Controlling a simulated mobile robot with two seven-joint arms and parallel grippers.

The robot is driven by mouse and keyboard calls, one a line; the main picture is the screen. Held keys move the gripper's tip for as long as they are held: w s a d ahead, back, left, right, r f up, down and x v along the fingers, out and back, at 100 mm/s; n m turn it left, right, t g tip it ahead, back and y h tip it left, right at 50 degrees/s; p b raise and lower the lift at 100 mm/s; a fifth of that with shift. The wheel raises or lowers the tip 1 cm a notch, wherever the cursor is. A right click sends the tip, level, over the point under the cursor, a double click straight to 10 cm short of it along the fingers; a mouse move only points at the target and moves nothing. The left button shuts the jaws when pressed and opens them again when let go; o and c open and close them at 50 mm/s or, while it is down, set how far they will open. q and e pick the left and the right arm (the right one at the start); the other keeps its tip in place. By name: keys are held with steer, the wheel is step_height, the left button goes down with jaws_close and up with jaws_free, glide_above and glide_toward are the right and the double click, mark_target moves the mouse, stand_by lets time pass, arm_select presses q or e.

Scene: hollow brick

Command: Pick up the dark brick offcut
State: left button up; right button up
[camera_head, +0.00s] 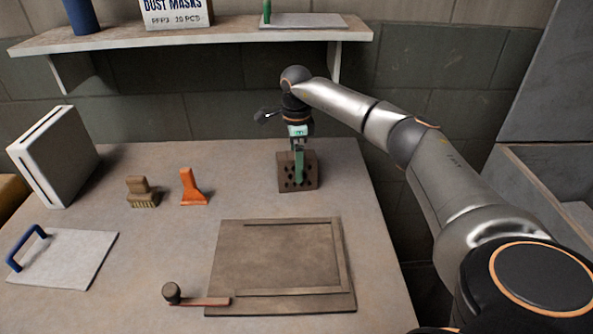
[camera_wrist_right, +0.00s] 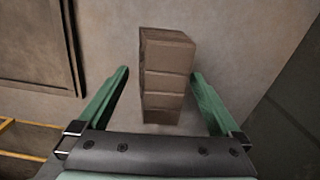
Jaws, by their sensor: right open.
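The dark brick offcut (camera_head: 285,176) is a brown block with several dark holes in its front face. It stands on the table near the back edge in the head view. In the right wrist view the brick (camera_wrist_right: 167,85) shows as a tall block with grooves across it. My right gripper (camera_head: 299,166) points down at the brick, and one green finger covers part of its front in the head view. In the right wrist view the gripper (camera_wrist_right: 159,73) is open, with one finger on each side of the brick and visible gaps. My left gripper is not in view.
A framed board (camera_head: 285,260) lies in front of the brick. An orange scraper (camera_head: 191,188), a brush (camera_head: 141,190), a white case (camera_head: 54,155) and a blue-handled float (camera_head: 70,262) are to the left. A shelf (camera_head: 230,34) runs above the back. The table around the brick is clear.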

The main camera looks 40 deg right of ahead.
steer(key=shift+f, duration=0.4)
jaws_close()
stand_by(0.6)
